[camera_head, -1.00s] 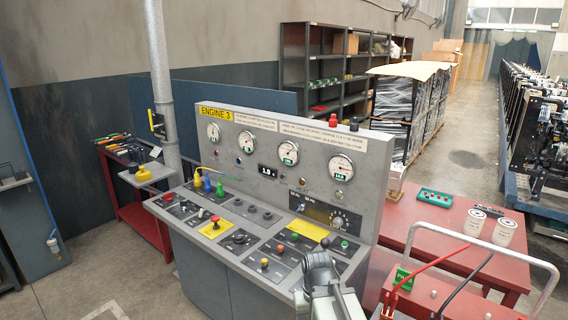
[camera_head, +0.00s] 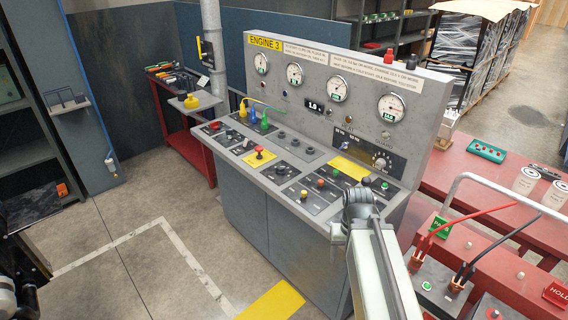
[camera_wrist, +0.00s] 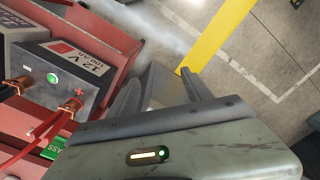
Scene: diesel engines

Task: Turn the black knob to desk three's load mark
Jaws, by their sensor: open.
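The grey control desk (camera_head: 290,205) labelled ENGINE 3 stands in the middle of the head view. On its upright panel, a dark inset strip (camera_head: 352,146) holds a small round knob (camera_head: 381,162) with marks around it; they are too small to read. Several dark round knobs (camera_head: 295,142) sit on the sloping top, and I cannot tell for certain which one is the black knob. My arm reaches up at the desk's front right corner. My gripper (camera_wrist: 160,88) is open and empty in the wrist view, pointed at the floor beside the desk.
A red battery cart (camera_head: 490,265) with cables and a white rail stands close to the right of my arm. A red table (camera_head: 455,170) is behind it. Open floor (camera_head: 150,270) with a yellow stripe (camera_head: 272,300) lies left of the desk.

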